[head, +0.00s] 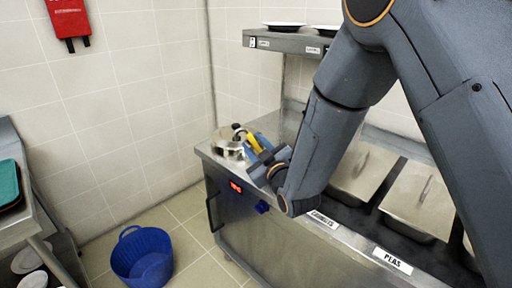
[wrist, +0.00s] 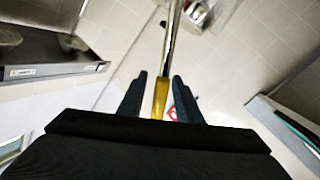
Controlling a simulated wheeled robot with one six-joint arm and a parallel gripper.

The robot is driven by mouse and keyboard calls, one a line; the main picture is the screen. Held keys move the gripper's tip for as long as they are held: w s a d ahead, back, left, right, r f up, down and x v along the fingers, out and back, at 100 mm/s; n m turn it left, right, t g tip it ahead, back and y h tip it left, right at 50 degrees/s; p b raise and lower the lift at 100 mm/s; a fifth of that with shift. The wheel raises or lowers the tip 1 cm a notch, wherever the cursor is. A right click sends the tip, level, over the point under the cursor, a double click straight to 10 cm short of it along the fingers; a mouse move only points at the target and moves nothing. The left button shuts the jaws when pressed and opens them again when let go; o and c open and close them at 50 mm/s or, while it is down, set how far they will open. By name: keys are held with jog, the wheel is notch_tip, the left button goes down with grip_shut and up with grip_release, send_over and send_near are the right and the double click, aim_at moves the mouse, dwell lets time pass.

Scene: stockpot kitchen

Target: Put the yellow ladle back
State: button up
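The yellow ladle has a yellow handle (wrist: 161,98) and a shiny metal shaft (wrist: 173,35) that runs up out of the top of the wrist view. My gripper (wrist: 160,82) has one dark finger on each side of the handle and appears shut on it. In the head view my gripper (head: 262,158) is over the left end of the steel counter, with the yellow handle (head: 253,143) showing at its fingers. A round steel pot (head: 224,146) stands just left of it. The ladle's bowl is not clearly visible.
The steel counter (head: 290,245) has several lidded pans (head: 420,203) along it. A shelf (head: 290,41) with plates hangs above. A blue basket (head: 142,258) stands on the floor. A worktop with a teal tray (head: 8,184) is at the far left. A red case (head: 69,20) hangs on the wall.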

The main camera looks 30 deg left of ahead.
jog(key=shift+r, duration=0.2)
jog(key=b+v, duration=0.3)
jog(key=v, duration=0.9)
jog(key=shift+b, duration=0.35)
